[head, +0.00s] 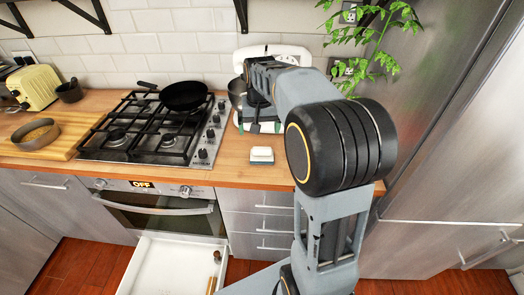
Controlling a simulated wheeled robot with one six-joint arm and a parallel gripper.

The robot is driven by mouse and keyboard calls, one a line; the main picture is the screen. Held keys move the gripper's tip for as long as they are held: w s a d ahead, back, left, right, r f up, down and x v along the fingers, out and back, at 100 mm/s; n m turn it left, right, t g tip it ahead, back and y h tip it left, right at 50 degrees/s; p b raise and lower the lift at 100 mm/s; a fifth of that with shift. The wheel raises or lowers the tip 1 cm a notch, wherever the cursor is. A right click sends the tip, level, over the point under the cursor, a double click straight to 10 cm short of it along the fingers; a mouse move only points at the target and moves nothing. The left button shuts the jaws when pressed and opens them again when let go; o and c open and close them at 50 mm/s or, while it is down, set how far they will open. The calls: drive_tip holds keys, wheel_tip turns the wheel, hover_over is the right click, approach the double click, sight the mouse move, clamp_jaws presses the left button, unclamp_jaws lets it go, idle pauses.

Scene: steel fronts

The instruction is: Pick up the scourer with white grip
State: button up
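The scourer with the white grip (262,155) lies on the wooden counter to the right of the stove, near the counter's front edge. Its top is white and a thin bluish layer shows beneath. My gripper (259,127) is over the counter, behind the scourer in the picture and apart from it. Its dark fingers look spread, with nothing visible between them. My arm hides part of the counter to the right.
A gas stove (150,130) with a black pan (183,96) stands left of the scourer. A white appliance (285,52) and a plant (375,45) are behind my arm. Below, a white drawer (170,265) stands open under the oven. The counter around the scourer is clear.

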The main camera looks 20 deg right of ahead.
drive_tip(key=w+d+f+m, duration=0.1)
drive_tip(key=w+d, duration=0.2)
drive_tip(key=w, duration=0.1)
drive_tip(key=p, duration=0.1)
hover_over(262, 148)
drive_tip(key=shift+g, duration=0.4)
drive_tip(key=f, duration=0.7)
drive_tip(key=shift+d+f, duration=0.2)
drive_tip(key=shift+f, duration=0.05)
drive_tip(key=shift+a+f+p, duration=0.2)
drive_tip(key=shift+f+p, duration=0.4)
drive_tip(key=shift+f, duration=2.45)
drive_tip(key=c, duration=0.9)
drive_tip(key=shift+r, duration=0.15)
drive_tip(key=shift+r, duration=0.65)
drive_tip(key=s+a+r+b, duration=0.3)
drive_tip(key=s+a+r, duration=0.1)
drive_tip(key=a+r, duration=0.7)
drive_tip(key=shift+a+r, duration=0.25)
drive_tip(key=shift+a, duration=0.95)
